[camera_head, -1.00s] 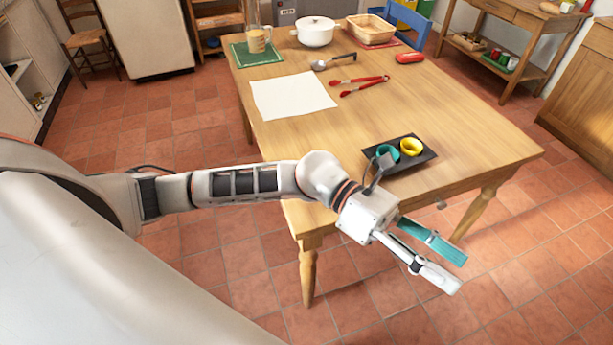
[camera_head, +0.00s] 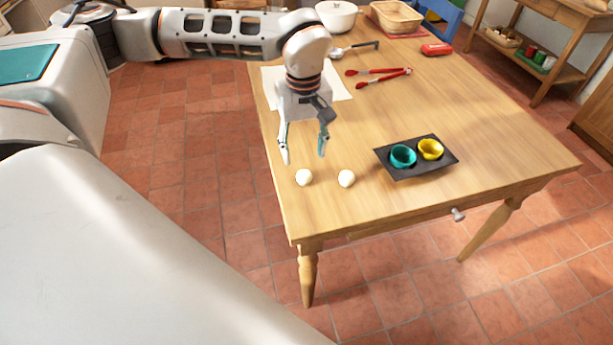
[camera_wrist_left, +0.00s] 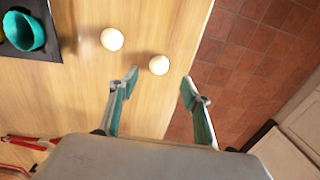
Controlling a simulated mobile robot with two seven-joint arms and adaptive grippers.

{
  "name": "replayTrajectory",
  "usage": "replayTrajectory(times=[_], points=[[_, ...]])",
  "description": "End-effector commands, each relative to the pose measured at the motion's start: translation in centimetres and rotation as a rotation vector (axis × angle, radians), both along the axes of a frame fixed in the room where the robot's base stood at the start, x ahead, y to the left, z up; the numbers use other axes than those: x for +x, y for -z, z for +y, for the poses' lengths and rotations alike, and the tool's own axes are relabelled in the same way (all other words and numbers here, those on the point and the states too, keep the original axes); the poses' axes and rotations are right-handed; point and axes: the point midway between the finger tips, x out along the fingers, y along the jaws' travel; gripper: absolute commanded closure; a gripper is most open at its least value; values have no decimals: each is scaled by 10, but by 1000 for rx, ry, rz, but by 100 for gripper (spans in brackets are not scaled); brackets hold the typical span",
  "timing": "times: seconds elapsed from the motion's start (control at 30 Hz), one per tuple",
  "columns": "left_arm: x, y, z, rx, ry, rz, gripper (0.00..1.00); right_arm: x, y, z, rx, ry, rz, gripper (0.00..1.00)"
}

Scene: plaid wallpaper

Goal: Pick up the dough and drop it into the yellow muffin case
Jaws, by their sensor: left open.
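Two small pale dough balls lie on the wooden table: a left one (camera_head: 304,177) and a right one (camera_head: 347,178). They also show in the left wrist view, one (camera_wrist_left: 159,65) just beyond the fingertips and the other (camera_wrist_left: 112,39) farther to the left. My left gripper (camera_head: 304,158) is open and empty, pointing down just behind the left ball, with its fingers apart in the wrist view (camera_wrist_left: 160,84). The yellow muffin case (camera_head: 430,149) sits in the dark tray (camera_head: 407,175), right of the teal case (camera_head: 403,156). My right gripper is not in view.
Red tongs (camera_head: 380,73), a ladle (camera_head: 355,48), a white sheet (camera_head: 340,88), a white pot (camera_head: 336,15) and a basket (camera_head: 397,16) are toward the back of the table (camera_head: 470,120). The tabletop between the balls and the tray is clear.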

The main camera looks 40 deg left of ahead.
Motion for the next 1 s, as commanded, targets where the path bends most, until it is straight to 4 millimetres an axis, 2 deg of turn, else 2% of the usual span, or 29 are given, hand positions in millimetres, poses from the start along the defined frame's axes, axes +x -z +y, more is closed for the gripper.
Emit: replayTrajectory(times=[0.1,0.27,0.6,0.83,0.87,1.0], points=[[-1,16,0,-1,0,5,52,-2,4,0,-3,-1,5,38],[0,26,0,-2,-1,3,52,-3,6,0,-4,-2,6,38],[3,70,3,-4,0,5,52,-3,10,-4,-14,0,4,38],[4,70,3,-4,0,0,52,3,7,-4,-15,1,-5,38],[4,70,3,-4,0,0,57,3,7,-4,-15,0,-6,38],[4,70,3,-4,-1,0,92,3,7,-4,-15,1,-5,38]])
